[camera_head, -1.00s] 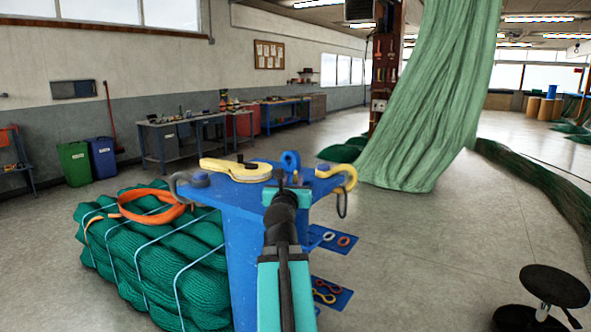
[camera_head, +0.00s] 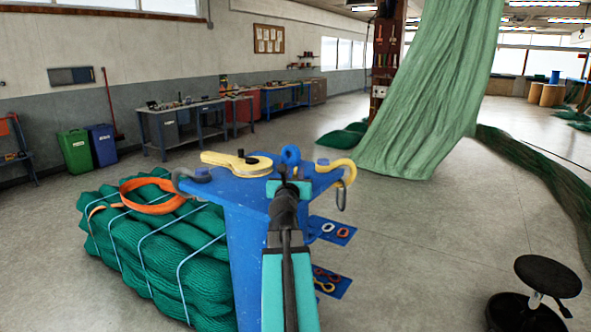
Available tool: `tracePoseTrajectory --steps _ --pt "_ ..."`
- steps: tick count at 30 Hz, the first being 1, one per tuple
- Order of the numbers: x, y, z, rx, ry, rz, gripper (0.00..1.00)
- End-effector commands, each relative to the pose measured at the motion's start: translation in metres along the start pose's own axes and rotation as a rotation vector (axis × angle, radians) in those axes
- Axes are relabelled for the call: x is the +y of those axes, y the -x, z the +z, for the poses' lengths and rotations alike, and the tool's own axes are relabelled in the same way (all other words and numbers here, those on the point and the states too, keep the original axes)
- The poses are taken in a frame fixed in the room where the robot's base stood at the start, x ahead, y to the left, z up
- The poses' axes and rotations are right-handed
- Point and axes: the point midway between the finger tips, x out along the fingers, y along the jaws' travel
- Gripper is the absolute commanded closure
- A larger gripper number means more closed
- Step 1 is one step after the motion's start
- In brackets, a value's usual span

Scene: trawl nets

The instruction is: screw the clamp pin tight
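A blue stand (camera_head: 250,270) rises in front of me. On its top lie a yellow clamp plate (camera_head: 226,159) with a round grey and dark boss (camera_head: 257,161), a blue ring lug (camera_head: 290,154) and a yellow hook (camera_head: 340,165) at the right edge. A dark grey hook (camera_head: 192,175) is at the left edge. My teal and black arm reaches up from the bottom. My gripper (camera_head: 289,178) is over the front of the stand top, right of the clamp plate. Its fingers are small and seen from behind. I cannot make out a clamp pin, which may be hidden behind my gripper.
Bundled green netting (camera_head: 150,245) with an orange strap (camera_head: 150,196) lies left of the stand. Blue boards with shackles and links (camera_head: 332,230) project from its right side. A black stool (camera_head: 547,276) stands at lower right. A green net (camera_head: 425,95) hangs behind; open floor lies between.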

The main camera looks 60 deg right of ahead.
Motion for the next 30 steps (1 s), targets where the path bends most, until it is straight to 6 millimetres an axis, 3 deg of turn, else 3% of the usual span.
tracePoseTrajectory --steps 9,23,28,30 --pt "0.000 -0.025 0.001 0.000 0.000 -0.001 0.73" --pt "0.000 -0.029 0.000 0.000 0.000 -0.001 0.73" --pt "0.000 -0.029 0.000 0.000 0.000 -0.001 1.00" --pt "0.000 -0.029 0.000 0.000 0.000 -0.001 1.00"
